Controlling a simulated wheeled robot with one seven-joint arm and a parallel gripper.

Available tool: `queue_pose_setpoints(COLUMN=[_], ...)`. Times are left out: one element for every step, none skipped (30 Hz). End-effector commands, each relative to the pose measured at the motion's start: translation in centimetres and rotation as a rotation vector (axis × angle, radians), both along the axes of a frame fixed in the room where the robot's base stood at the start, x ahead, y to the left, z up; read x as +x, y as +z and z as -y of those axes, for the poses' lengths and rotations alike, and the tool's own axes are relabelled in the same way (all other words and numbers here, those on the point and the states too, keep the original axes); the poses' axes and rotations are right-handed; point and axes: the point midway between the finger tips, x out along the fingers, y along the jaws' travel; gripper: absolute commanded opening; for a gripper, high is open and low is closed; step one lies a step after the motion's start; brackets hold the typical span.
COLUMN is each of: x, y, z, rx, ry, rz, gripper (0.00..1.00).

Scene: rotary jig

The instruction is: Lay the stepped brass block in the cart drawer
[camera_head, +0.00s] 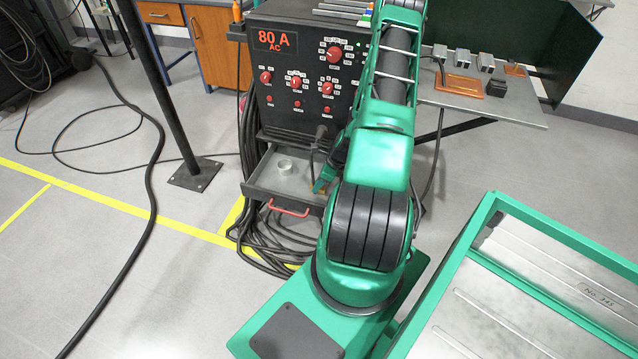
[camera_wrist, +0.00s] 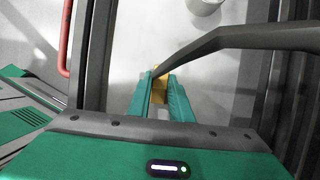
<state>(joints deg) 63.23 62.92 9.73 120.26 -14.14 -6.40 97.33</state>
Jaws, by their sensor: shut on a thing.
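The cart drawer (camera_head: 265,179) is open below the welding machine, with a red handle (camera_head: 290,209) on its front. My gripper (camera_wrist: 160,97) is at the right side of the drawer, partly hidden by my arm in the head view. In the wrist view its two green fingers are shut on the stepped brass block (camera_wrist: 160,86), over the pale drawer floor (camera_wrist: 222,75). Only a small yellow part of the block shows between the fingers. Whether it touches the floor, I cannot tell.
A pale round cup (camera_head: 284,166) stands in the drawer, left of my gripper. A dark cable or bar (camera_wrist: 235,38) crosses the wrist view close to the fingertips. Cables (camera_head: 262,235) hang beside the cart. The drawer floor between cup and gripper is clear.

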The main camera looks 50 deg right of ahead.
Motion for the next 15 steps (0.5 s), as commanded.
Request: queue_pose_setpoints(x=[0.02,0.03,0.04,0.04,0.04,0.04,0.04,0.04,0.04,0.03,0.03,0.02,0.03,0.02,0.02], y=[-0.2,-0.21,-0.19,-0.17,-0.17,-0.16,-0.17,-0.19,-0.25,-0.27,-0.26,-0.25,-0.25,-0.25,-0.25], z=[-0.02,0.0,0.0,0.0,0.0,0.01,0.0,0.0,0.0,0.01,0.01,0.01,0.02,0.01,0.01], rx=[0.0,0.0,-0.001,-0.001,-0.001,-0.001,-0.001,-0.001,-0.001,-0.001,-0.001,-0.001,-0.001,-0.001,-0.001], ry=[0.0,0.001,0.001,0.001,0.001,0.001,0.001,0.001,0.001,0.001,0.001,0.001,0.001,0.001,0.001], rz=[0.001,0.001,0.001,0.001,0.001,0.001,0.001,0.001,0.001,0.0,0.0,0.0,0.0,0.0,0.0], gripper=[0.0,0.0,0.0,0.0,0.0,0.0,0.0,0.0,0.0,0.23,0.3,0.37,0.37,0.37,0.37])
